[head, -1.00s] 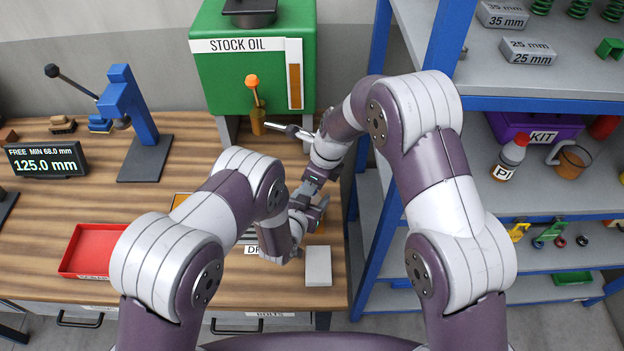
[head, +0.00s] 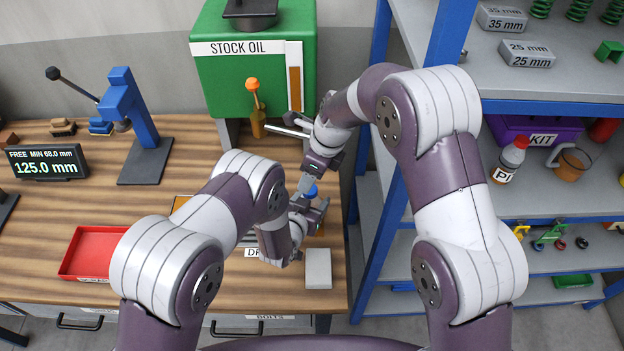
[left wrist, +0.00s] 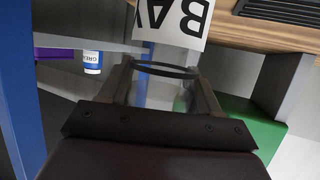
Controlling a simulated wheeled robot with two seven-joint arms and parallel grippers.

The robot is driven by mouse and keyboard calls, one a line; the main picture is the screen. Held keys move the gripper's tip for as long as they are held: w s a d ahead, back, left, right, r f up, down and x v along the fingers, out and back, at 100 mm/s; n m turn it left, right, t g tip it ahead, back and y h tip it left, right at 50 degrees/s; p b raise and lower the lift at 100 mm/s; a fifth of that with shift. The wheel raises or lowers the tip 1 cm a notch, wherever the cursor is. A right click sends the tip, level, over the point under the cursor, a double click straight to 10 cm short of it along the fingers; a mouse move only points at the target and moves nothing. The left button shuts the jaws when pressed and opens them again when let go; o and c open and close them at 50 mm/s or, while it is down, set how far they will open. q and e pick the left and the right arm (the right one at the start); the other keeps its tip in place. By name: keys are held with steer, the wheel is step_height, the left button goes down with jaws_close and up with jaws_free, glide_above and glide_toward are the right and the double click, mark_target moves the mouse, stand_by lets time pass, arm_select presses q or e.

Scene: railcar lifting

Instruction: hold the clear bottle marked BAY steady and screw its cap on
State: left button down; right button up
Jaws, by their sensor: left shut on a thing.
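The clear bottle shows in the left wrist view (left wrist: 160,90), between the two fingers of my left gripper (left wrist: 165,85). A white label with large black letters reading BAY (left wrist: 185,22) stands just beyond the fingers, partly cut off by the frame. In the head view my left gripper (head: 308,208) is shut on the bottle near the right end of the bench; the bottle itself is mostly hidden there. A blue cap (head: 311,191) shows at my left gripper, just under my right gripper (head: 307,181). I cannot tell whether the right fingers touch the cap.
The green STOCK OIL tank (head: 250,75) stands behind the grippers. A grey block (head: 318,268) lies near the bench's front edge. A red tray (head: 96,252) is on the left. The blue-framed shelf (head: 365,215) is close on the right.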

steer(key=o, duration=0.6)
steer(key=shift+w, duration=0.1)
steer(key=v, duration=1.2)
arm_select(q)
steer(key=shift+c, duration=0.8)
jaws_free()
steer(key=b+v, duration=0.2)
steer(key=v, duration=1)
steer(key=shift+s+a, duration=0.2)
steer(key=shift+s, duration=0.1)
arm_select(e)
step_height(320, 180, down, 3)
steer(key=shift+r, duration=0.2)
